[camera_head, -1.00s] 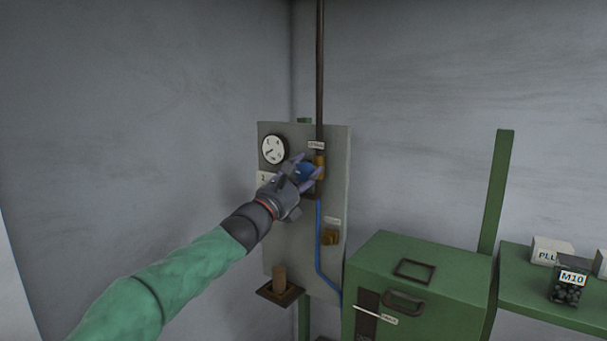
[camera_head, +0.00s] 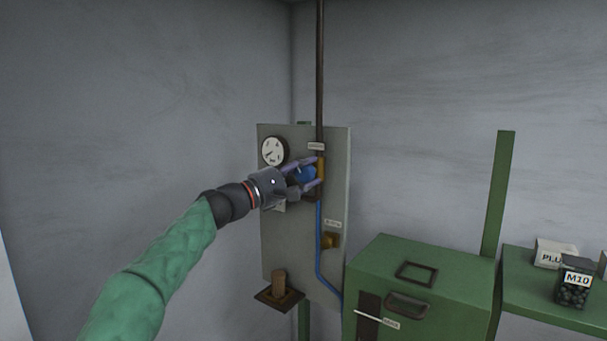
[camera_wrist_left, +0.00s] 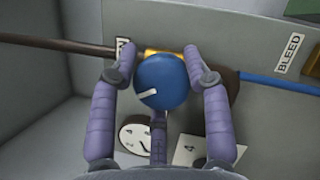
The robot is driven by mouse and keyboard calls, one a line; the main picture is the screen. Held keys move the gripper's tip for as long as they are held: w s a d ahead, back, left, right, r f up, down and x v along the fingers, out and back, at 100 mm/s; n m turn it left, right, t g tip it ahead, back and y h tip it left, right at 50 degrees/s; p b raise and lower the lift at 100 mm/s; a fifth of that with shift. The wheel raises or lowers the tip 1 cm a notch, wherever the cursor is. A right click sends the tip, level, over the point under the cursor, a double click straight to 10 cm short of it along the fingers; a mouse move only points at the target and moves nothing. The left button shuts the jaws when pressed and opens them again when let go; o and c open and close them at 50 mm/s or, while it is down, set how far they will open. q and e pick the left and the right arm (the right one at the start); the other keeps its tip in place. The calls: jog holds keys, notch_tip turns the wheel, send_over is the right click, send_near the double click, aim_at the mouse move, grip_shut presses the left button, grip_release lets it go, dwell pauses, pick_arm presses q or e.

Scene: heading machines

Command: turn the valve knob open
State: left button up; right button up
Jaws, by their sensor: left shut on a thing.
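The blue valve knob (camera_head: 304,174) sits on a brass body (camera_head: 320,167) in the dark vertical pipe on the grey panel. My left gripper (camera_head: 305,173) is shut on the knob, with purple fingers on either side of it. In the left wrist view the round blue knob (camera_wrist_left: 162,82) lies between the fingers, and its white pointer mark (camera_wrist_left: 148,93) points toward the picture's left and slightly down. My right gripper is not in view.
A round gauge (camera_head: 273,151) is left of the knob. A brass bleed fitting (camera_head: 330,240) and a blue hose (camera_head: 319,245) are below.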

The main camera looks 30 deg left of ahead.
pick_arm(q)
jog(key=m+g, duration=0.1)
jog(key=m, duration=0.2)
jog(key=m+g+p, duration=0.1)
jog(key=m, duration=0.1)
jog(key=shift+d+m, duration=0.15)
jog(key=shift+m, duration=0.25)
jog(key=shift+f+m+g, duration=0.25)
jog(key=shift+m+g, duration=0.05)
jog(key=shift+m, duration=0.2)
jog(key=shift+w+f, duration=0.15)
jog(key=shift+f, duration=0.1)
jog(key=o, duration=1.1)
jog(key=shift+d, duration=0.1)
jog(key=shift+s+d+r, duration=0.2)
jog(key=shift+r, duration=0.1)
jog(key=shift+s+a, duration=0.25)
jog(key=shift+a, duration=0.1)
jog(key=v, duration=1.1)
jog(key=shift+s, duration=0.2)
jog(key=shift+d, duration=0.1)
